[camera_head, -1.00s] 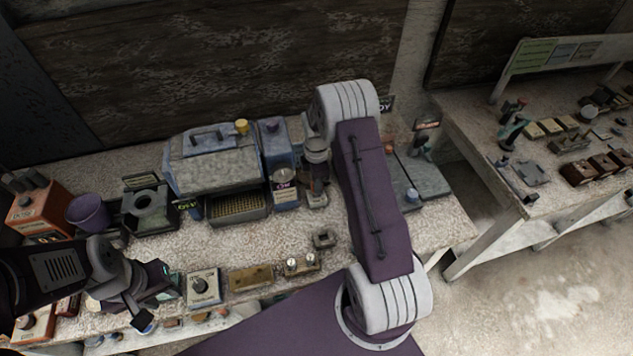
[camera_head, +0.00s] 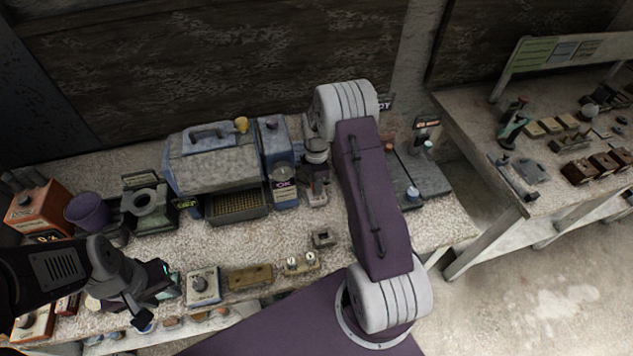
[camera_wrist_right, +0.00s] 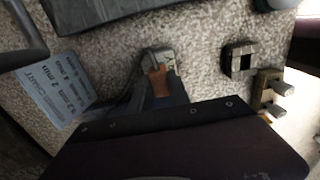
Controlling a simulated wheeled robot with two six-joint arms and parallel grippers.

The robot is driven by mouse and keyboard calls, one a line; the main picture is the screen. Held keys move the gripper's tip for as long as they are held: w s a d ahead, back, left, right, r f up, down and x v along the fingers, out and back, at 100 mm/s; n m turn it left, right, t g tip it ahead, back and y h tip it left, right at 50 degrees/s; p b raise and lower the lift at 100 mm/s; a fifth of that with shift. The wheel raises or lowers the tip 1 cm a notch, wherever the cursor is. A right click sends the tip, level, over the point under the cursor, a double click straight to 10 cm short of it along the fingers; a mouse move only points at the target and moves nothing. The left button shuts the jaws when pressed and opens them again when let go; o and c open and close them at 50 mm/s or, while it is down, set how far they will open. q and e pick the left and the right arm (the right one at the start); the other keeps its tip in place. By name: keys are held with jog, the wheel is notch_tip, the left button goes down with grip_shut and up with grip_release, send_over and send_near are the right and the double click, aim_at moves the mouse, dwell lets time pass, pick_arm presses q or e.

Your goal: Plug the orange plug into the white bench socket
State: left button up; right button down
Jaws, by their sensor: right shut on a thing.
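In the right wrist view the orange plug (camera_wrist_right: 159,82) is between the grey fingers of my right gripper (camera_wrist_right: 165,92), which is shut on it. The plug's front end meets the pale bench socket (camera_wrist_right: 158,57); I cannot tell how deep it sits. In the head view the right gripper (camera_head: 316,178) points down at the socket (camera_head: 317,199), and the plug is hidden there. My left gripper (camera_head: 150,298) hangs over the front left of the bench, away from the socket; its finger opening is unclear.
A dark square block (camera_head: 323,239) and a brass piece with two knobs (camera_head: 300,263) lie in front of the socket. A blue unit marked OK (camera_head: 284,186) stands to its left. A grey board (camera_head: 425,178) lies to the right. Some bare bench lies left of the square block.

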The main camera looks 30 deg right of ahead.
jog(key=shift+f+b, duration=0.65)
jog(key=shift+f, duration=0.45)
jog(key=c, duration=1.1)
grip_release()
jog(key=shift+c, duration=0.2)
jog(key=shift+r+p, duration=1.7)
jog(key=shift+r, duration=0.35)
